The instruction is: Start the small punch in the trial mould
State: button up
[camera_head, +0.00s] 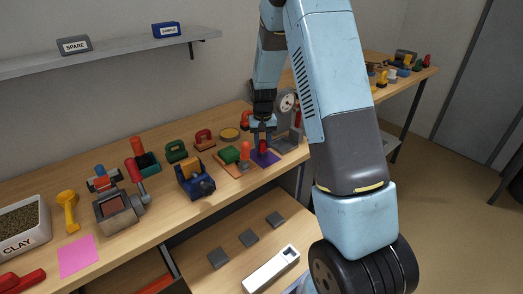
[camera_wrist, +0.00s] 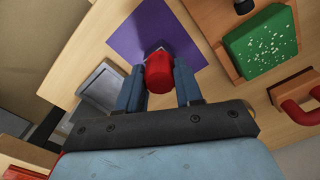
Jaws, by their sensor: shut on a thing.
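My gripper (camera_head: 262,136) is low over the purple mat (camera_head: 266,159) on the workbench. In the wrist view, my gripper (camera_wrist: 158,72) is shut on a red-topped piece (camera_wrist: 158,77), which looks like the small punch. The red piece also shows below the fingers in the head view (camera_head: 262,147). In the wrist view, a small dark grey part shows just beyond the red top, over the purple mat (camera_wrist: 128,38). I cannot tell whether it is the punch's lower end or the trial mould. The red piece hides most of what is under it.
A green block (camera_head: 229,155) on an orange-brown board and an orange-red knob (camera_head: 245,148) stand close left of the mat. A grey stand with a dial (camera_head: 287,103) is close behind on the right. A blue tool (camera_head: 195,180) stands farther left. The bench's front edge is near.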

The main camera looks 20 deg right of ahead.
aim_at(262, 141)
grip_shut()
jog(key=shift+r, duration=3.5)
jog(key=shift+f, duration=0.1)
